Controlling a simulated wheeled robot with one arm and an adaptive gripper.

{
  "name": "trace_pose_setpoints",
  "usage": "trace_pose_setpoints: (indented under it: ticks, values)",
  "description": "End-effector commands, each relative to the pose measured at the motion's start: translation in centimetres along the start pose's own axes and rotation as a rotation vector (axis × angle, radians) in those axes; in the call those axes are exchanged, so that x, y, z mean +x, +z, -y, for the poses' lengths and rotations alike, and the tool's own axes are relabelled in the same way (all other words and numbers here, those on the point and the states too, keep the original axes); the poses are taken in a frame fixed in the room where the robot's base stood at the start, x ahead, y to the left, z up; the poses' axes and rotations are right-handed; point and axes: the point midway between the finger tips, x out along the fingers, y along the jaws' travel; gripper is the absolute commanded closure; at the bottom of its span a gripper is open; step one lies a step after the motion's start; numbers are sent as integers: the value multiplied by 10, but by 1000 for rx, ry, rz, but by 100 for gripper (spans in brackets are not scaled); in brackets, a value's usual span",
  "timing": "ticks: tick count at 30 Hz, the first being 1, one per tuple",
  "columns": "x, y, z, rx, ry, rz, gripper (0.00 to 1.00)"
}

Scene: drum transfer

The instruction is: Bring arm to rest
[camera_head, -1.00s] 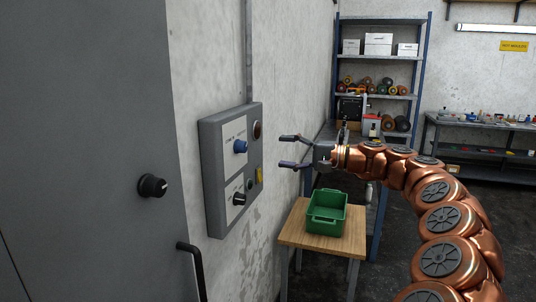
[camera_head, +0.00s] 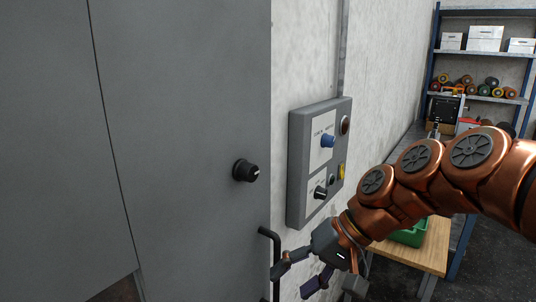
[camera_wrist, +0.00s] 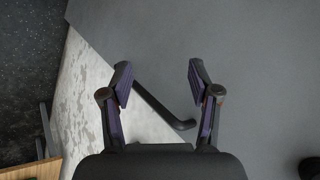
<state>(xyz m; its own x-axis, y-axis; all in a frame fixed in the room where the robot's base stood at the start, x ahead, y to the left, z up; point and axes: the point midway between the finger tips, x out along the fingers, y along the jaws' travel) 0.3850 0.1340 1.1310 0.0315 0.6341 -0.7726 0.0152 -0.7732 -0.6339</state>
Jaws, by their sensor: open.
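My copper-coloured arm (camera_head: 415,180) reaches in from the right in the head view, bent and pointing down to the left. My gripper (camera_head: 292,284) is open and empty, low in front of the wall below the control panel and close to the door handle. In the wrist view my gripper (camera_wrist: 158,85) shows its two dark fingers spread apart. The black door handle (camera_wrist: 165,105) shows between and beyond them; I cannot tell how far away it is.
A grey door (camera_head: 190,120) with a black knob (camera_head: 246,171) fills the left. The grey control panel (camera_head: 300,165) with knobs is on the wall. A green bin (camera_head: 410,236) on a wooden table (camera_head: 434,250) is partly behind my arm. Shelves (camera_head: 480,55) stand at the back right.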

Motion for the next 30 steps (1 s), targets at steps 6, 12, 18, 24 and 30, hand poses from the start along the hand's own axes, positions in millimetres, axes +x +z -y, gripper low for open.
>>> trace_pose_setpoints:
  ticks: [6, 12, 18, 24, 30]
  values:
    - [26, 85, -68, -12, 296, 85, 38]
    - [26, 151, -138, 18, 533, 144, 38]
    - [17, 190, -179, 52, 662, 181, 38]
    - [14, 198, -188, 59, 689, 187, 38]
    - [15, 198, -187, 58, 687, 187, 38]
